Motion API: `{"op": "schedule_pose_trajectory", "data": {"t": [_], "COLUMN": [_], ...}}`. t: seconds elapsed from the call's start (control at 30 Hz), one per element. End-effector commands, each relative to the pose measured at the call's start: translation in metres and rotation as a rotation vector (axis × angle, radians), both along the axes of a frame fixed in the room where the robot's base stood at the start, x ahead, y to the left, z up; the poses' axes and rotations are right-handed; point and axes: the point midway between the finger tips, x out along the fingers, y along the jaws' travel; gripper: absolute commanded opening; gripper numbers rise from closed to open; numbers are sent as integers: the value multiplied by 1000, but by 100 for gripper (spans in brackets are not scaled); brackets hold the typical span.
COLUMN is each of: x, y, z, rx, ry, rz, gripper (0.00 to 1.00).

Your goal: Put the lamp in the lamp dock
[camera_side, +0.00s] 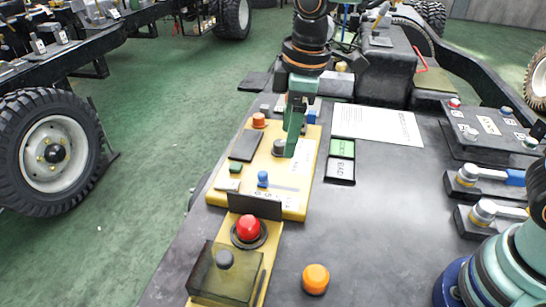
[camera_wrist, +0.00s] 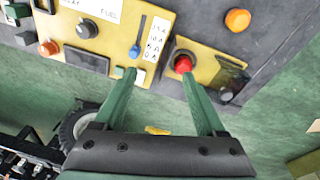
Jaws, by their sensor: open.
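An orange dome-topped piece (camera_side: 316,279), which may be the lamp, stands on the dark bench at the front, apart from the yellow panels. In the wrist view it (camera_wrist: 237,20) is at the upper right, beyond the right finger. I cannot pick out the lamp dock for certain. My gripper (camera_side: 291,150) points down over the larger yellow panel (camera_side: 285,207). In the wrist view my gripper (camera_wrist: 160,88) is open and empty, its fingers wide apart.
A smoky clear cover (camera_side: 222,272) stands over a dark knob beside the red button (camera_side: 248,228). Green and white label tiles (camera_side: 341,158) and a paper sheet (camera_side: 376,124) lie right of the panel. Lever units (camera_side: 490,180) line the right side. The bench around the orange piece is clear.

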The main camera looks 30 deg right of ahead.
Motion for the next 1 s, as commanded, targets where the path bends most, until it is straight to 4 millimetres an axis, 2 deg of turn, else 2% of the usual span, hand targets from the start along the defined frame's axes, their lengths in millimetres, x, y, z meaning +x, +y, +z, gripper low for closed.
{"op": "schedule_pose_trajectory", "data": {"t": [0.03, 0.2, 0.4, 0.5, 0.7, 1.0], "x": [-3, -22, -54, -69, -87, -90], "y": [-21, -79, -137, -158, -180, -184], "z": [12, 34, 44, 43, 38, 37], "rx": [20, 86, 166, 204, 252, 260], "ry": [-28, -105, -197, -239, -289, -297], "rz": [-84, -363, -679, -812, -971, -1000], "gripper": [73, 73, 73, 73, 73, 73]}}
